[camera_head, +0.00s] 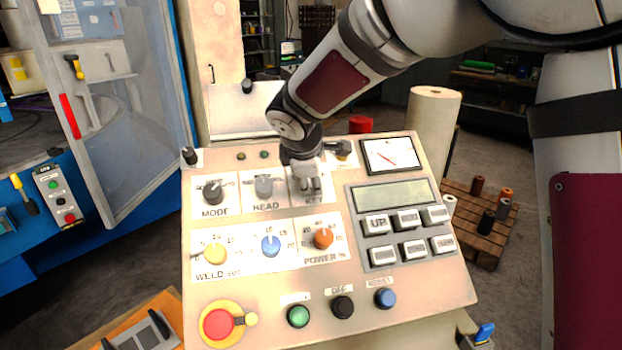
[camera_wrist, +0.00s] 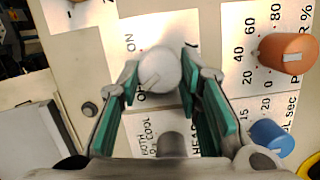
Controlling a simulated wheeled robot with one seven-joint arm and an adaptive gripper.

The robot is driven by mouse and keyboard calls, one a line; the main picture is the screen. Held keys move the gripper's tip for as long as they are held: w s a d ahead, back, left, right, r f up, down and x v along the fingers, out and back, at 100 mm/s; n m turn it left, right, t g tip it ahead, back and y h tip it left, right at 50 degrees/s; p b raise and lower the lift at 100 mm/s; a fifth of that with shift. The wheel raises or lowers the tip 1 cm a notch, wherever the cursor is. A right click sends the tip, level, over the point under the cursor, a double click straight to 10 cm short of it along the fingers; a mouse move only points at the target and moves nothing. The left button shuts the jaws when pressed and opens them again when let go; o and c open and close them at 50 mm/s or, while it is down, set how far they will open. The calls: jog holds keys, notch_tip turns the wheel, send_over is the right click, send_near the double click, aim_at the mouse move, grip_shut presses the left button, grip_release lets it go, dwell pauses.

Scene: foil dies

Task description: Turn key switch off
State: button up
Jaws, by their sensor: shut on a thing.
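The key switch (camera_wrist: 160,68) is a pale round knob in the wrist view, on a white plate with "ON" at its upper left and partly covered "OF" letters at its lower left. A short mark on the knob slants toward the lower left, near the "OF" letters. My gripper (camera_wrist: 160,80) has its green-padded fingers on either side of the knob and is shut on it. In the head view my gripper (camera_head: 308,184) points down at the "KEY" plate in the panel's top row and hides most of the switch.
The sloping control panel (camera_head: 270,285) has the HEAD knob (camera_head: 264,186) close left of my gripper and the orange POWER knob (camera_head: 323,237) below it. A red emergency button (camera_head: 218,323) is lower left. A meter (camera_head: 391,154) and keypad lie right.

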jog(key=shift+n, duration=0.8)
jog(key=o, duration=1.1)
jog(key=shift+o, duration=0.2)
jog(key=shift+s+r, duration=0.1)
jog(key=v, duration=1.1)
jog(key=shift+s+r, duration=0.2)
jog(key=shift+s, duration=0.25)
jog(key=shift+a, duration=0.1)
